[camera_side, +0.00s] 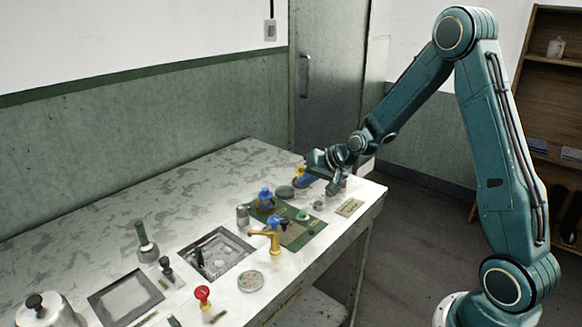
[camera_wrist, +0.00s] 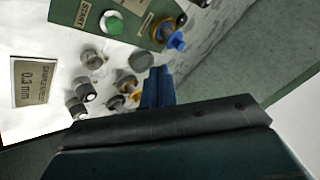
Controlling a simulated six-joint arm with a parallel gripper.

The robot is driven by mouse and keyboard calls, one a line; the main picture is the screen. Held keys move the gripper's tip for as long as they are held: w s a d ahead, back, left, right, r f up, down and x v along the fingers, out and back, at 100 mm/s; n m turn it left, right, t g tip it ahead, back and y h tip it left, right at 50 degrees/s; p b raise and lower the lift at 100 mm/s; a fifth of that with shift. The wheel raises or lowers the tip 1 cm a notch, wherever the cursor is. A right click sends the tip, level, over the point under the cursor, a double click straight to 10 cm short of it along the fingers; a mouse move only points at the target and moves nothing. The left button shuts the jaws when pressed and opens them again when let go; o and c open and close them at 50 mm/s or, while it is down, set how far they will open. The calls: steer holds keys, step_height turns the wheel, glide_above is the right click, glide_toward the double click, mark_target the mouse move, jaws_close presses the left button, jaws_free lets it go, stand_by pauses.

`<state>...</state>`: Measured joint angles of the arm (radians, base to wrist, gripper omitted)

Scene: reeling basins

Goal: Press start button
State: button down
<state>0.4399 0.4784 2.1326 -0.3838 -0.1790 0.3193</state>
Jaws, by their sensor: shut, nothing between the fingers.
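The green start button (camera_side: 303,214) sits on a dark green panel (camera_side: 303,236) at the right end of the table. In the wrist view the button (camera_wrist: 112,22) is at the top, beside a label reading START (camera_wrist: 83,13). My gripper (camera_side: 302,181) is at the far right part of the table, behind the panel and apart from the button. Its blue fingers (camera_wrist: 158,84) are together and empty in the wrist view. The button is unobstructed in both views.
A blue-topped knob (camera_side: 265,198) and a yellow tap (camera_side: 271,234) stand near the panel. Grey discs and small knobs (camera_wrist: 92,60) lie between my fingers and the button. A sample label plate (camera_wrist: 35,82) lies right of the panel in the side view. A sunken basin (camera_side: 240,240) is further left.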

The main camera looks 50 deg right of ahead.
mark_target(306, 216)
steer(key=shift+f, duration=3.75)
steer(key=shift+f, duration=0.95)
steer(key=shift+r, duration=0.1)
stand_by(0.6)
steer(key=shift+r, duration=0.85)
steer(key=shift+r, duration=0.1)
steer(key=shift+r, duration=2.4)
